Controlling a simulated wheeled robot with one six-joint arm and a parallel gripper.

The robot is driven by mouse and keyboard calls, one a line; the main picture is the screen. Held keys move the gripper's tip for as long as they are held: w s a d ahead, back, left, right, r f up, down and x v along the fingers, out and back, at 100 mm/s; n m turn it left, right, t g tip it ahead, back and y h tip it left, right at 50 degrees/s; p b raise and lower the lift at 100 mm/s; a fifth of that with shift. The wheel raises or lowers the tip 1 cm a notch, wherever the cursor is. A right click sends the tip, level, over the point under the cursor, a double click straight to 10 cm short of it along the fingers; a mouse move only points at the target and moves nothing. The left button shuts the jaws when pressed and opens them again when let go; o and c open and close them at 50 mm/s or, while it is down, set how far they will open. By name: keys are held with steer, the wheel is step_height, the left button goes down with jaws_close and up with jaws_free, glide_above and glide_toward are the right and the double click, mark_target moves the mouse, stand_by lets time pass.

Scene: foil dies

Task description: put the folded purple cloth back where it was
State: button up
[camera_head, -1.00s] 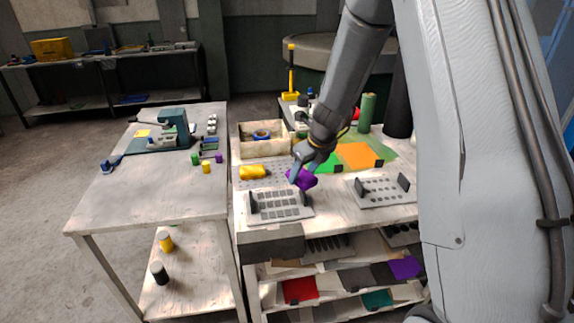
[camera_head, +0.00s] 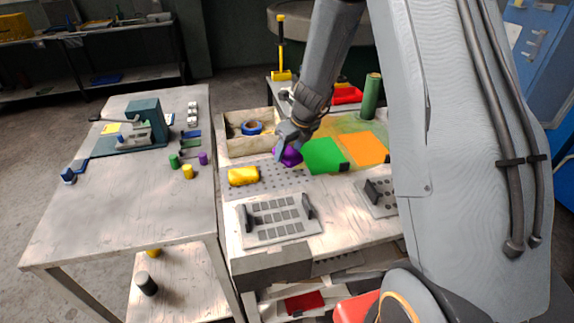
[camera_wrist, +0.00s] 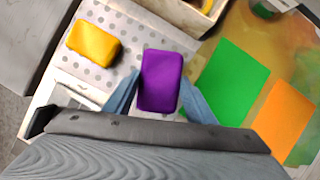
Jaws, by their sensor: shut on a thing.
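The folded purple cloth (camera_wrist: 161,80) is between the two blue fingers of my gripper (camera_wrist: 158,95) in the wrist view. My gripper is shut on it. In the head view the purple cloth (camera_head: 289,156) hangs at the tip of my gripper (camera_head: 287,143), over or on the dotted grey mat (camera_head: 267,184); I cannot tell if it touches. A folded yellow cloth (camera_head: 243,176) lies on the same mat, to the left of the purple one. It also shows at the upper left of the wrist view (camera_wrist: 94,43).
A green sheet (camera_head: 324,156) and an orange sheet (camera_head: 362,149) lie just right of the mat. A wooden box (camera_head: 236,147) with a blue roll stands behind it. A grey slotted rack (camera_head: 275,222) stands in front. A table with a green press (camera_head: 145,125) is at left.

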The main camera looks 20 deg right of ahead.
mark_target(292, 155)
steer(key=shift+f+b, duration=0.9)
steer(key=shift+f, duration=1.85)
steer(key=shift+f, duration=0.1)
steer(key=o, duration=1)
steer(key=p+v, duration=0.1)
steer(key=v, duration=0.9)
steer(key=shift+s+r+p, duration=0.1)
steer(key=shift+r+p, duration=0.2)
steer(key=shift+r, duration=0.1)
steer(key=s+r+n, duration=0.2)
steer(key=s+n, duration=0.5)
steer(key=n, duration=0.3)
steer(key=s+a+r+n+g+h, duration=0.1)
steer(key=s+r+n, duration=0.1)
steer(key=s+n, duration=0.6)
steer(key=s+a+r+n+g, duration=0.1)
steer(key=s+r+n, duration=0.1)
steer(key=s+n, duration=0.5)
steer(key=shift+s+r+n+h, duration=0.1)
steer(key=shift+n+h, duration=0.05)
steer(key=shift+n, duration=0.95)
steer(key=shift+s+r+n+h, duration=0.1)
steer(key=shift+s+n, duration=0.05)
steer(key=shift+n, duration=0.95)
steer(key=shift+s+r+n+h, duration=0.1)
steer(key=shift+n+h, duration=0.05)
steer(key=shift+n, duration=0.95)
